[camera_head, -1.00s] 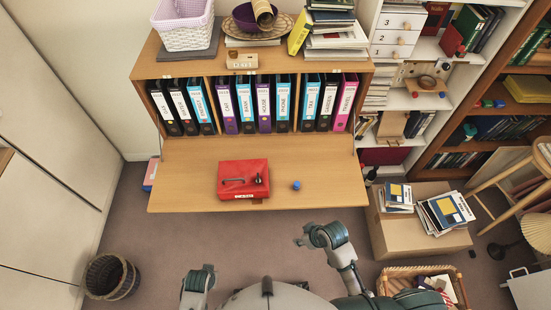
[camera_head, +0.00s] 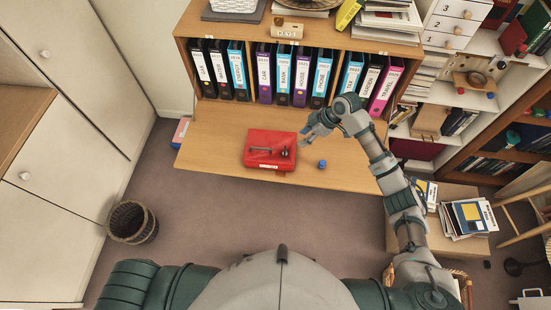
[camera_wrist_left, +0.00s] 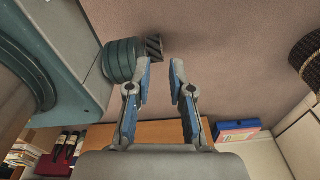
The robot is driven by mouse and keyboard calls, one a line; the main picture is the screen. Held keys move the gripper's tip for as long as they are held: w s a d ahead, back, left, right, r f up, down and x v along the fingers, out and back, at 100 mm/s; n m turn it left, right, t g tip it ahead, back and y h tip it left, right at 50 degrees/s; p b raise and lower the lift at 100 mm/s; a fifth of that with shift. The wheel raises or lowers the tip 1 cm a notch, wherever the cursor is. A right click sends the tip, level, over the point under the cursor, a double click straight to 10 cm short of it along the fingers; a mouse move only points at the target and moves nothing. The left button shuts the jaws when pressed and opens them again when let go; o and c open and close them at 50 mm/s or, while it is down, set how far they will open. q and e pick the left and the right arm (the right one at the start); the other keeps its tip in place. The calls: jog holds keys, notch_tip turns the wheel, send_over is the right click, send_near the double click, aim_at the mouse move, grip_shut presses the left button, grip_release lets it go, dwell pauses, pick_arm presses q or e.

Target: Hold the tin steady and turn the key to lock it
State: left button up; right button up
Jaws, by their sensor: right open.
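The red tin (camera_head: 258,161) lies on the open wooden desk flap (camera_head: 215,150), with a dark handle on its lid. A small dark piece at the lid's right end may be the key (camera_head: 285,153); it is too small to be sure. My right gripper (camera_head: 307,136) is open and empty just right of the tin's back right corner, apart from the key piece as far as I can tell. My left gripper is outside the head view; in the left wrist view (camera_wrist_left: 161,69) its fingers are apart with only carpet between them.
A small blue object (camera_head: 322,164) lies on the flap right of the tin. Ring binders (camera_head: 283,78) stand behind the flap. A wicker basket (camera_head: 132,222) stands on the floor at left. The flap left of the tin is clear.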

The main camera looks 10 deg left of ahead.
pick_arm(q)
jog(key=w+r+m+t, duration=0.3)
jog(key=w+r+m, duration=0.15)
jog(key=w, duration=0.85)
jog(key=m+t+h, duration=0.2)
jog(key=m+t, duration=1.2)
jog(key=m, duration=0.1)
send_near(259, 148)
jog(key=w, duration=0.6)
jog(key=w+d, duration=0.1)
jog(key=w, duration=0.2)
jog(key=shift+w+f, duration=0.3)
jog(key=shift+w, duration=0.25)
jog(key=shift+d, duration=0.35)
pick_arm(e)
jog(key=shift+a, duration=0.45)
